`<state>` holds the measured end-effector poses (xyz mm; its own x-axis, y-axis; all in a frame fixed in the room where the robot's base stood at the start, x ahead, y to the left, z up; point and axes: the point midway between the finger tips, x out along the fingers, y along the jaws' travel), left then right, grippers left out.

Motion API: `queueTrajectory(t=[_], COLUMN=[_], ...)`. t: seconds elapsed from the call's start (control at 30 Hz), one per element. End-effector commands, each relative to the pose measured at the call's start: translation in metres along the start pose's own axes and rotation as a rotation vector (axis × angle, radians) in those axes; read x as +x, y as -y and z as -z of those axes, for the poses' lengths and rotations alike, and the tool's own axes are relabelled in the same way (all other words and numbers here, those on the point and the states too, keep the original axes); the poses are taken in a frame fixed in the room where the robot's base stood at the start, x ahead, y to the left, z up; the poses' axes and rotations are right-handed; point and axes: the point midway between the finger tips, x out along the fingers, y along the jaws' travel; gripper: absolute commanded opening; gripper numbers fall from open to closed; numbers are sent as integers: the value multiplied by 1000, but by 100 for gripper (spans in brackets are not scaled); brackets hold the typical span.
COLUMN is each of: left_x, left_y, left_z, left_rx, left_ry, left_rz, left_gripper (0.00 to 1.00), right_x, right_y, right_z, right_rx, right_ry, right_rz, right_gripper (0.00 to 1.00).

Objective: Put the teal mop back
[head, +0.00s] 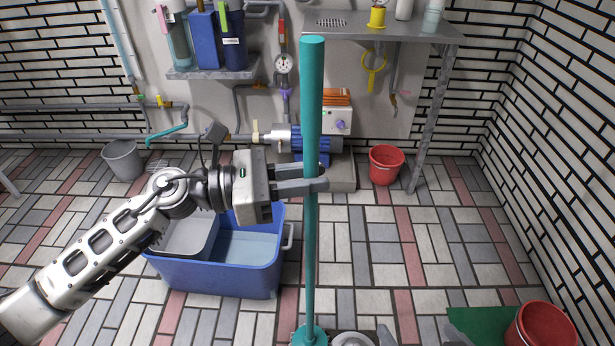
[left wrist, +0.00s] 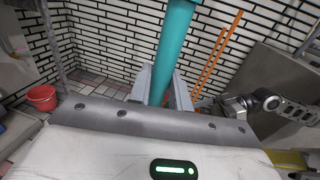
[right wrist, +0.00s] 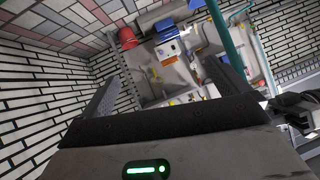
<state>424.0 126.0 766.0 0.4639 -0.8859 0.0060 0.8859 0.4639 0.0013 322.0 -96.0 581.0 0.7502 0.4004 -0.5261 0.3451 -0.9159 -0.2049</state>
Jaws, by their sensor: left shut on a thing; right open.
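The teal mop (head: 311,100) stands nearly upright in the head view, its thick handle end at the top and its teal foot (head: 309,336) at the bottom edge, partly cut off. My left gripper (head: 318,186) is shut around the handle near its middle. The handle also shows between the left fingers in the left wrist view (left wrist: 173,50). My right gripper (right wrist: 163,88) is open and empty in the right wrist view, with the teal handle (right wrist: 226,35) beyond and to the right of its fingers. The mop's holder cannot be made out.
A blue tub (head: 215,275) stands left of the mop. A red bucket (head: 386,165) sits below a metal table (head: 380,26). Another red bucket (head: 543,327) and a green mat (head: 478,326) are at lower right. Orange poles (left wrist: 217,55) lean behind.

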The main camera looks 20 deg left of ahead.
Motion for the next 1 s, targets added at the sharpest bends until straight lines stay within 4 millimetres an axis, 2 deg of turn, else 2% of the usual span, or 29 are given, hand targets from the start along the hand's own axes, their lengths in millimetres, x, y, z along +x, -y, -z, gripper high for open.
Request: queueTrajectory(t=[0.07, 0.1, 0.17, 0.53, 0.57, 0.73, 1.0], left_x=[0, 0, 0, 0, -2, -33, -90], left_y=[0, 0, 0, 0, 0, 1, 0], left_z=[1, 3, 3, -3, -1, 3, 2], left_rx=[0, -3, -3, -3, -4, -5, -6], left_ry=[6, 0, 0, 0, -2, -6, -4], left_rz=[0, 1, 1, 1, 0, 0, -1], left_gripper=[0, 25, 42, 42, 42, 42, 42], right_x=[1, 0, -1, -4, -2, 2, -1], right_y=[0, 1, 1, 2, 1, -1, 3], right_z=[0, 2, 2, 6, 1, -6, 8], right_rx=[-1, -2, -2, -4, -3, 0, -3], right_ry=[-11, -17, -17, -9, 1, 0, -53], right_rz=[3, 4, 4, 4, 3, 2, 9], right_gripper=[100, 100, 100, 100, 100, 100, 100])
